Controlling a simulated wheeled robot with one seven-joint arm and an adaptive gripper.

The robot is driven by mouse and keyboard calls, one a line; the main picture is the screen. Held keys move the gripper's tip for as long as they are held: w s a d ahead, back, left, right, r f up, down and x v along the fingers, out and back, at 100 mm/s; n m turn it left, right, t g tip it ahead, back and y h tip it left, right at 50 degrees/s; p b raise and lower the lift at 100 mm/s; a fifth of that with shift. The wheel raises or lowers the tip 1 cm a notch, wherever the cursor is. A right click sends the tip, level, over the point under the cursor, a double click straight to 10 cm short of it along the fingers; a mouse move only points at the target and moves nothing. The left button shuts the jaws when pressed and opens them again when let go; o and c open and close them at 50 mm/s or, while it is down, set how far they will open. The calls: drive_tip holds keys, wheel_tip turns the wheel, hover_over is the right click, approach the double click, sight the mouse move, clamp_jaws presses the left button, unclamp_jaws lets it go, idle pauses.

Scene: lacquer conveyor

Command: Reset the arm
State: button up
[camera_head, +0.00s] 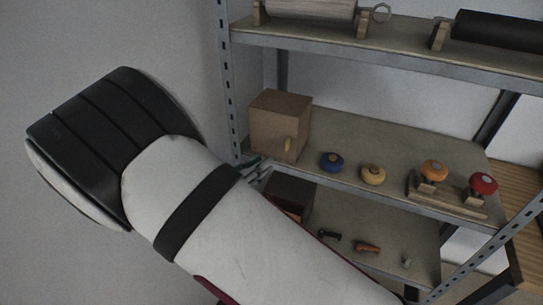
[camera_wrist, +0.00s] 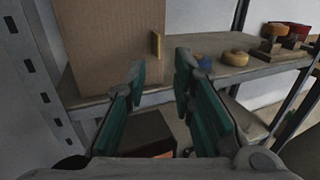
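My gripper (camera_wrist: 162,72) is open, with two green-padded fingers apart and nothing seen between them. It is at the front edge of the middle shelf, just in front of a brown box (camera_wrist: 108,45) with a small yellow handle (camera_wrist: 156,45). In the head view my arm reaches across the lower middle and hides most of the gripper; only a bit of the fingers (camera_head: 258,168) shows below the box (camera_head: 281,124). I cannot tell whether a finger touches the shelf edge.
The middle shelf (camera_head: 400,150) holds a blue knob (camera_head: 331,162), a yellow knob (camera_head: 373,175), and orange (camera_head: 434,170) and red (camera_head: 483,185) knobs on a wooden stand. The lower shelf (camera_head: 350,215) has small tools. A metal post (camera_head: 230,90) stands close left; rollers lie above.

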drive_tip(key=shift+s+a, duration=0.45)
drive_tip(key=shift+s, duration=0.05)
drive_tip(key=s+d+r+m+g+y, duration=0.1)
drive_tip(key=s+d+r+m+g, duration=0.1)
drive_tip(key=d+r+m+g, duration=0.4)
drive_tip(key=s+d+r+m+g+y, duration=0.1)
drive_tip(key=s+d+r+m+g, duration=0.15)
drive_tip(key=d, duration=0.65)
drive_tip(key=s+d+r+m+g+y, duration=0.1)
drive_tip(key=s+d+r+m+g, duration=0.2)
drive_tip(key=d+m, duration=0.35)
drive_tip(key=s+d+r+m+t+y, duration=0.1)
drive_tip(key=s+d+r+m+y, duration=0.2)
drive_tip(key=s+m, duration=0.3)
drive_tip(key=s+d+r+m+t+y, duration=0.2)
drive_tip(key=s+d+r+m+y, duration=0.1)
drive_tip(key=s, duration=0.7)
drive_tip(key=shift+s+r+m+y, duration=0.15)
drive_tip(key=shift+r+m+y, duration=0.7)
drive_tip(key=shift+m+y, duration=0.8)
drive_tip(key=shift+m+h, duration=0.25)
